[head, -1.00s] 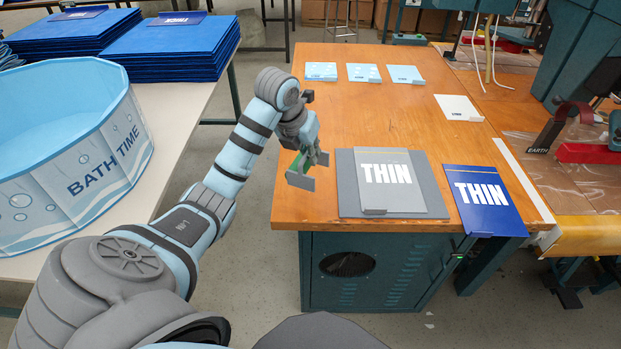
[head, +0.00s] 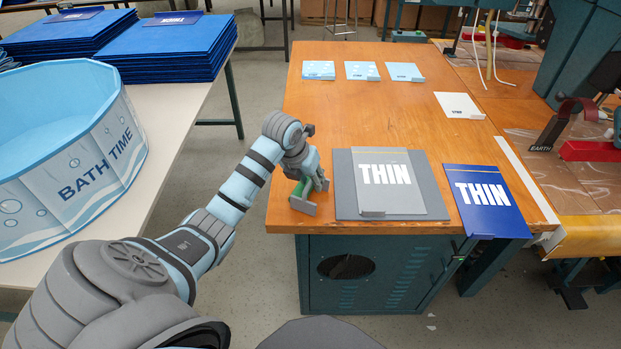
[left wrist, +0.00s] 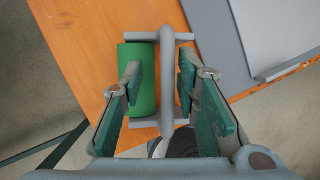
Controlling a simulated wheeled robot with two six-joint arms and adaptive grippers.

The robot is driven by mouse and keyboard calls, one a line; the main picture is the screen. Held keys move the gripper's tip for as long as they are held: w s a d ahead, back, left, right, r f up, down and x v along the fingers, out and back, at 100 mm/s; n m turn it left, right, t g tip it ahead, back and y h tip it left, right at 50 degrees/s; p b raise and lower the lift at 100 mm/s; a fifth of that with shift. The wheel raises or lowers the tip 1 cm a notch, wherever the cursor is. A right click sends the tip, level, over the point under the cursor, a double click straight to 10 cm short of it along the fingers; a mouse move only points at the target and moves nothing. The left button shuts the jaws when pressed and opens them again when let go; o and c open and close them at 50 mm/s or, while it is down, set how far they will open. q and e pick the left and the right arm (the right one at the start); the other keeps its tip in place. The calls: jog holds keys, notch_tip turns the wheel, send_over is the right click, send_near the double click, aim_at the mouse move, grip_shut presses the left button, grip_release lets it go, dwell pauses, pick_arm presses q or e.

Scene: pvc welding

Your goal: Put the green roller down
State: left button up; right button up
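The green roller (left wrist: 146,105) shows under my left gripper (left wrist: 163,78) in the left wrist view, close to the table's edge. Its grey frame (left wrist: 168,45) runs between the two fingers. Gaps show beside the frame, wider on the left, so the fingers stand open around it. The left finger covers part of the green cylinder. In the head view my left gripper (head: 308,192) is low at the front left corner of the wooden table (head: 350,115), with a bit of green roller (head: 308,186) showing. Contact between roller and table is hard to see. My right gripper is not in view.
A grey board (head: 346,200) with a grey THIN sheet (head: 390,185) lies just right of the gripper. A blue THIN sheet (head: 487,200) lies farther right. Small cards (head: 362,71) lie at the back. A BATH TIME tub (head: 75,150) stands on the left table.

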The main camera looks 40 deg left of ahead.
pick_arm(q)
jog(key=shift+r, duration=0.35)
jog(key=p+v, duration=0.2)
jog(key=v, duration=0.9)
jog(key=shift+s+r, duration=0.2)
jog(key=shift+r, duration=0.05)
